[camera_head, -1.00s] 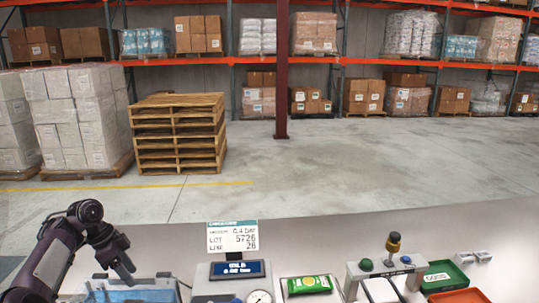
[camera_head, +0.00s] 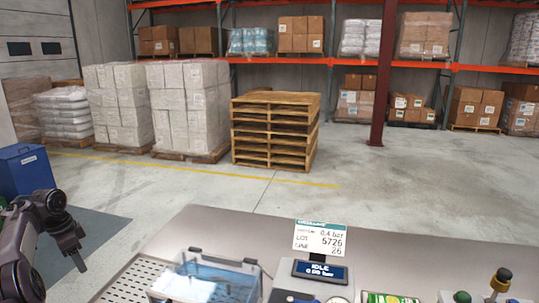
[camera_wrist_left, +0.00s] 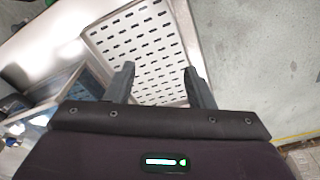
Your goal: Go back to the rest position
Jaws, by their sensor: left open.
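My left gripper (camera_head: 76,258) is at the lower left of the head view, beyond the left end of the steel bench (camera_head: 180,236). It points down over the dark mat and floor, touching nothing that I can see. In the left wrist view its two fingers (camera_wrist_left: 159,80) are apart with nothing between them. A perforated drain panel (camera_wrist_left: 140,42) of the bench lies behind them. My right gripper is in neither view.
A clear water tank (camera_head: 205,278) stands on the bench near its left end. Right of it are a display unit (camera_head: 319,271), a sign (camera_head: 320,239) and a green packet (camera_head: 388,298). A blue bin (camera_head: 24,170) stands at the left. Wooden pallets (camera_head: 275,130) stand beyond.

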